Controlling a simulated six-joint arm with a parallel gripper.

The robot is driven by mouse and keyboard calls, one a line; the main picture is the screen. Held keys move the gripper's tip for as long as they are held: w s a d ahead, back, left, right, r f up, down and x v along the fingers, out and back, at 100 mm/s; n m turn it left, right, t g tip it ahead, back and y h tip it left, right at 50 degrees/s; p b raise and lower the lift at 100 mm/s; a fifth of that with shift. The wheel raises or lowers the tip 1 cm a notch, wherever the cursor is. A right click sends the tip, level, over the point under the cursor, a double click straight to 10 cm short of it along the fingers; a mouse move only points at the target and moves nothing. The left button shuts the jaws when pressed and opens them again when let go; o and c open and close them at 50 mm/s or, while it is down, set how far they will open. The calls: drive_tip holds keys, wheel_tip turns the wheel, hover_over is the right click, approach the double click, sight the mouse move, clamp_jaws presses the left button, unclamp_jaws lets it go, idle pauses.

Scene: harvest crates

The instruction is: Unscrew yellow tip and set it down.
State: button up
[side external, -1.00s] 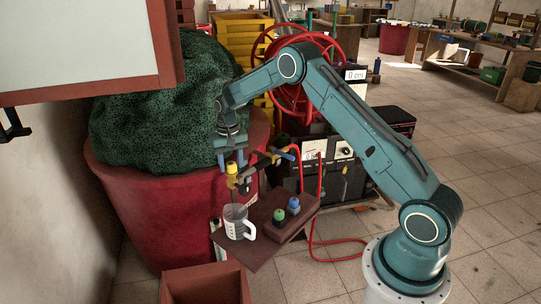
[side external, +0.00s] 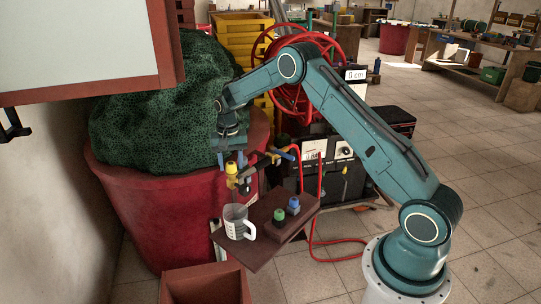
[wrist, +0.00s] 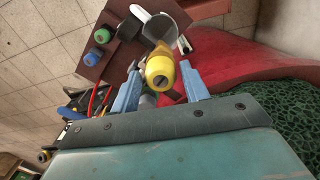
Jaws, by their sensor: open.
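The yellow tip (side external: 232,169) sits on a dark fitting above the small brown shelf. In the wrist view the yellow tip (wrist: 160,72) lies between the two blue fingers of my gripper (wrist: 160,86). My gripper (side external: 231,160) points down from above and is open around the tip, with a gap visible beside it. A green tip (side external: 279,215) and a blue tip (side external: 293,205) stand on a raised block on the shelf. What lies under the yellow tip is partly hidden in the wrist view.
A clear measuring jug (side external: 238,223) stands on the brown shelf (side external: 262,250), below the yellow tip. A large red tub (side external: 150,215) heaped with green netting stands close behind my gripper. A red hose reel (side external: 300,95) and a black machine stand behind the arm.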

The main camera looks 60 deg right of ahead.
drive_tip(key=c, duration=0.5)
drive_tip(key=shift+c, duration=0.2)
drive_tip(key=shift+n, duration=1.2)
drive_tip(key=shift+n, duration=0.5)
drive_tip(key=shift+d+n, duration=0.1)
drive_tip(key=shift+n, duration=0.2)
drive_tip(key=shift+n, duration=0.6)
